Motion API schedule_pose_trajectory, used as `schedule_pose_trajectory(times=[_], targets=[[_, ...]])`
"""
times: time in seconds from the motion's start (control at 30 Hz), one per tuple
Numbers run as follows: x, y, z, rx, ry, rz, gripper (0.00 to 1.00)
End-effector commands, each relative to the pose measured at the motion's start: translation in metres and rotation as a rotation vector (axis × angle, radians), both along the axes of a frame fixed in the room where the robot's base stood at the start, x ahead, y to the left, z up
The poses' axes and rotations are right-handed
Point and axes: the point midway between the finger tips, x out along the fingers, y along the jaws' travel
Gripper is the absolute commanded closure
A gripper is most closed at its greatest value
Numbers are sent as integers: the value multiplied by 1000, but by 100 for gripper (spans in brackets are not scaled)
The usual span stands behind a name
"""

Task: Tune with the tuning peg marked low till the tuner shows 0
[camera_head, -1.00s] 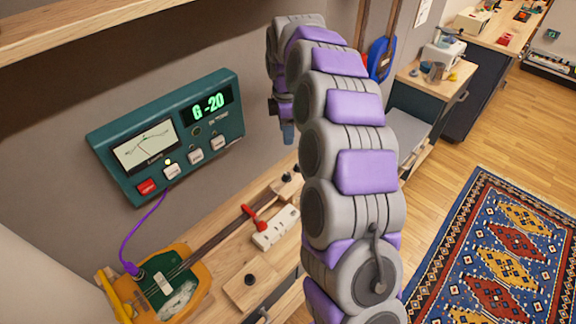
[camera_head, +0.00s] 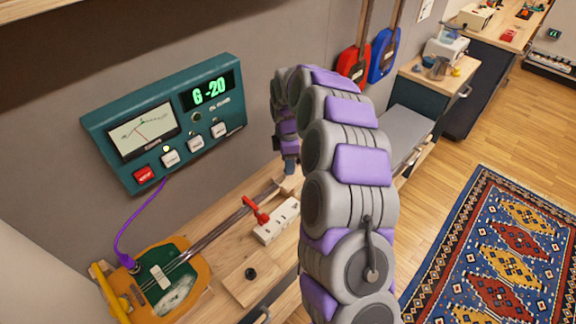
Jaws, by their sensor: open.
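The teal tuner (camera_head: 222,122) on the wall reads "G -20" in green, with a needle dial at its left. A string instrument lies on the bench; its yellow and green body (camera_head: 190,293) is at lower left, and its neck (camera_head: 228,221) runs up and right. My gripper (camera_head: 290,168) points down at the far end of the neck, over the headstock, and is open. The tuning pegs are hidden behind my gripper and arm, so the low marking cannot be read. Whether the gripper touches a peg cannot be told.
A red clamp (camera_head: 256,212) and a white block (camera_head: 277,222) stand beside the neck. A wooden block with a black knob (camera_head: 251,273) sits in front. A purple cable (camera_head: 122,232) joins tuner and instrument. Red (camera_head: 353,65) and blue (camera_head: 382,58) instruments hang behind.

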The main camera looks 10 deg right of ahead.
Motion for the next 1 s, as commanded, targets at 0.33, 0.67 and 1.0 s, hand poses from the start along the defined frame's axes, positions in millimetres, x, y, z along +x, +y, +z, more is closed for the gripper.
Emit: schedule_pose_trajectory(times=[0.33, 0.67, 1.0], targets=[[-1, -1, -12, 0, 2, 0, 49], [-1, 0, -12, 0, 2, 0, 70], [0, 0, -12, 0, 1, 0, 100]])
